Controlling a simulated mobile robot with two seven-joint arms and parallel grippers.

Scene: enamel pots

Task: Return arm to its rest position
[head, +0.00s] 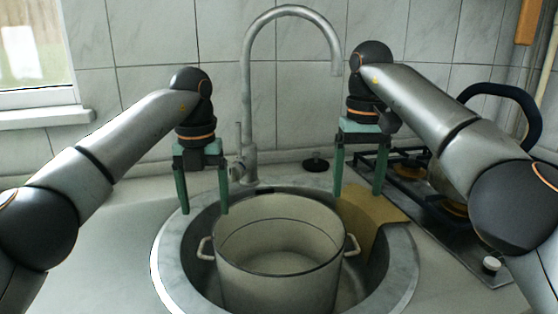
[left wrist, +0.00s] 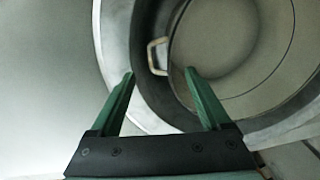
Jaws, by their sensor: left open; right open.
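My left gripper (head: 204,208) is open and empty, pointing down above the left rim of the sink. It also shows in the left wrist view (left wrist: 160,72), its green fingers spread above the pot's left handle and not closed on it. My right gripper (head: 357,194) is open and empty, pointing down above the right side of the sink. A cream enamel pot (head: 277,285) stands upright in the round metal sink (head: 172,268). The pot's two side handles show in the head view, and one handle (left wrist: 157,55) shows in the left wrist view.
A tall curved faucet (head: 246,100) rises behind the sink between my arms. A yellowish cloth or board (head: 385,210) lies over the sink's right edge. A stove (head: 425,198) and a dark blue looped handle (head: 525,105) are at the right. The left counter (head: 125,240) is clear.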

